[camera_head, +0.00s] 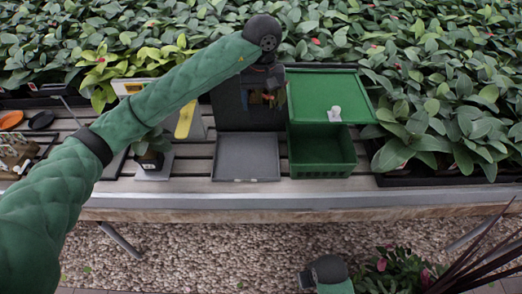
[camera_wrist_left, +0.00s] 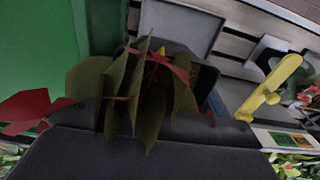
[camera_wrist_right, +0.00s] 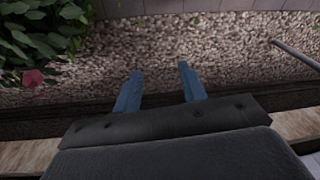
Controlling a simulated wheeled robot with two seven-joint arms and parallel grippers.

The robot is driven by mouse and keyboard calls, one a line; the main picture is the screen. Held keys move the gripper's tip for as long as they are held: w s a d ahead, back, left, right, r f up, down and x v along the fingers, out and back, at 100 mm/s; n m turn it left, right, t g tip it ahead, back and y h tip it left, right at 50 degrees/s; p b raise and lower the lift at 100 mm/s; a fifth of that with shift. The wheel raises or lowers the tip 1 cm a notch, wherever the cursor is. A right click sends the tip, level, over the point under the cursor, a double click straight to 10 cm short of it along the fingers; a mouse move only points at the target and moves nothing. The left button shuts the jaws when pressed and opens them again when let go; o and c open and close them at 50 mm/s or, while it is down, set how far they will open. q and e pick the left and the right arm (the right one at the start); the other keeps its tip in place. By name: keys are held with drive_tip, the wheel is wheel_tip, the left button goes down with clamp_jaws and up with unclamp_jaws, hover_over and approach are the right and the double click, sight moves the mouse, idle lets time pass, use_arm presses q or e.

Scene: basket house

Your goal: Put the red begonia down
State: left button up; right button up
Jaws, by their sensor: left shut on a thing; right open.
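My left gripper (camera_head: 262,97) hangs over the slatted bench, in front of a dark grey upright panel. It is shut on the red begonia (camera_wrist_left: 145,90), whose dark green and red leaves fill the middle of the left wrist view. The leaves hide the fingertips and most of what is gripped. In the head view only a little of the begonia (camera_head: 279,98) shows beside the gripper. My right gripper (camera_wrist_right: 160,88) is open and empty, its two blue fingers apart above the gravel.
Below the left gripper is a flat grey tray (camera_head: 246,175). To its right stands a green crate (camera_head: 322,172) with a green panel (camera_head: 322,82) behind it. A potted plant (camera_head: 150,150) and a yellow tool (camera_head: 185,120) are to the left. Dense foliage lines the back.

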use_arm(q)
drive_tip(key=shift+f+p, duration=3.55)
drive_tip(key=shift+f, duration=7.45)
use_arm(e)
drive_tip(key=s+d+f, duration=0.1)
drive_tip(key=s+f, duration=0.1)
drive_tip(key=f, duration=1.1)
drive_tip(key=s+d+f, duration=0.1)
drive_tip(key=d+f, duration=0.1)
drive_tip(key=f, duration=1)
drive_tip(key=shift+s+d+f, duration=0.2)
drive_tip(key=shift+s+f, duration=0.15)
use_arm(q)
drive_tip(key=shift+f, duration=0.1)
use_arm(e)
drive_tip(key=shift+w+a+r, duration=0.1)
drive_tip(key=shift+r, duration=0.15)
use_arm(q)
drive_tip(key=o, duration=1.1)
use_arm(e)
drive_tip(key=shift+w+r, duration=0.15)
drive_tip(key=shift+r, duration=0.1)
